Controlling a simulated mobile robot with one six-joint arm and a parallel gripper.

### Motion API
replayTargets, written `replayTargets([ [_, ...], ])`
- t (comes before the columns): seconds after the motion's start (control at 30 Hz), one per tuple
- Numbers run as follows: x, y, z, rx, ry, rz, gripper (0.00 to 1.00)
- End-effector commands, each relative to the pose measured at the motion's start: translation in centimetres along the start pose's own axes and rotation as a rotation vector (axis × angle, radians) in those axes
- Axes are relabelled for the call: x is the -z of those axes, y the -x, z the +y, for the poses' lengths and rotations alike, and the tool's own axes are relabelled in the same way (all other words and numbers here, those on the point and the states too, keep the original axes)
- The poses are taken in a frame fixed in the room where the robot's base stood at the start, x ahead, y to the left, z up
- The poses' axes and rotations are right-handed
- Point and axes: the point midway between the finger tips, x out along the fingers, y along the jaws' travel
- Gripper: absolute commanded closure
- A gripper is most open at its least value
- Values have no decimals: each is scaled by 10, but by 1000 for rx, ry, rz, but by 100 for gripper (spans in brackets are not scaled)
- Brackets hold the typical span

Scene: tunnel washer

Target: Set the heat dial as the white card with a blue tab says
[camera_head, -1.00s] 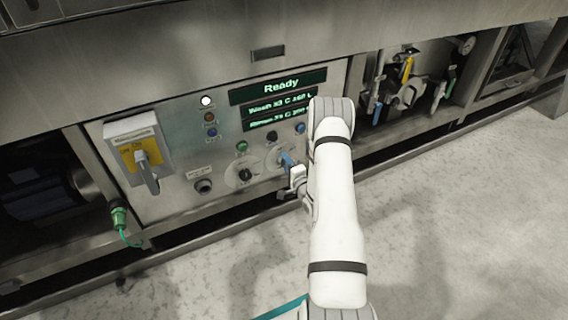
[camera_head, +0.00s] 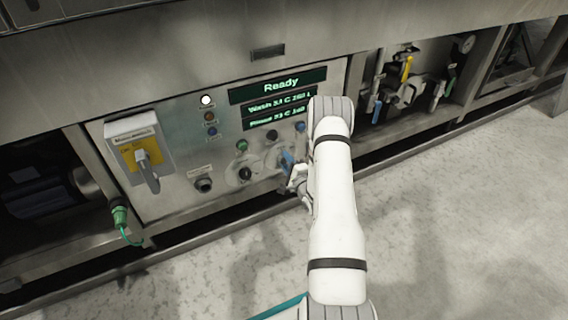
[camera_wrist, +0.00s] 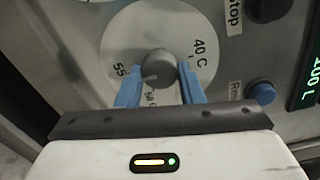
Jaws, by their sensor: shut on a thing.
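The heat dial is a round white disc (camera_wrist: 128,45) with a grey knob (camera_wrist: 158,66), both clear in the wrist view. The disc shows "40 C" at the right and "55" at the left; another marking below the knob is partly hidden. My gripper (camera_wrist: 160,88) has its blue fingers on either side of the knob and is shut on it. In the head view my gripper (camera_head: 288,162) is at the lower right of the control panel and covers the dial. No white card with a blue tab can be made out in either view.
Another dial (camera_head: 246,174) sits just left. A blue button (camera_wrist: 261,92) and a black "stop" button (camera_wrist: 268,8) are close to the right. Above are lit green displays, the top one reading "Ready" (camera_head: 280,86). The floor is clear.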

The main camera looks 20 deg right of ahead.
Motion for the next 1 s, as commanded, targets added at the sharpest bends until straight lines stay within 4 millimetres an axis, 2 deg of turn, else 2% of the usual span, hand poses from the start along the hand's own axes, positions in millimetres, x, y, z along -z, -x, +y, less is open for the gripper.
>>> replayTargets([
  [0.03, -2, 1, 3, -7, -3, -4, 64],
  [0.27, -1, 1, 2, -4, -1, -2, 45],
  [0.57, 0, 4, 0, -2, -1, -1, 44],
  [1.0, 0, 70, 0, -5, -2, 1, 44],
])
